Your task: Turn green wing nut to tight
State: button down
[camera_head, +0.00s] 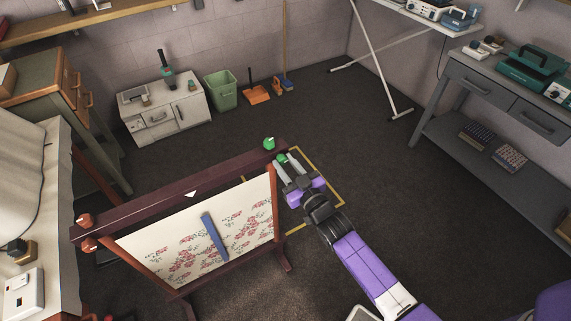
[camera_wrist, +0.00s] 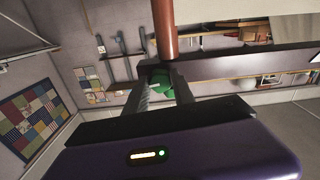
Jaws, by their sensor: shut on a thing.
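A wooden embroidery frame with a dark top bar (camera_head: 180,192) and flowered cloth (camera_head: 165,250) stands in the head view. Two green knobs sit at the bar's right end. The upper green wing nut (camera_head: 269,143) is clear of my gripper. My gripper (camera_head: 283,161) is at the lower green wing nut (camera_head: 282,158), with its fingers on either side of it. In the wrist view the green wing nut (camera_wrist: 160,86) shows between the fingertips of my gripper (camera_wrist: 160,92), shut on it. The fingers hide part of the nut, and I cannot tell how tight it is.
Two orange wing nuts, upper (camera_head: 85,220) and lower (camera_head: 88,245), are at the bar's left end. A blue strip (camera_head: 215,236) shows against the cloth. Yellow lines (camera_head: 330,181) mark the floor beside the frame. A grey workbench (camera_head: 480,100) stands right; open floor lies between.

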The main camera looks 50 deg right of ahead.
jog(key=shift+f+m, duration=0.1)
jog(key=shift+m, duration=0.6)
jog(key=c, duration=1.1)
grip_release()
jog(key=shift+o, duration=0.2)
jog(key=b+v, duration=0.1)
jog(key=v, duration=0.6)
jog(key=shift+s, duration=0.4)
jog(key=shift+a, duration=0.1)
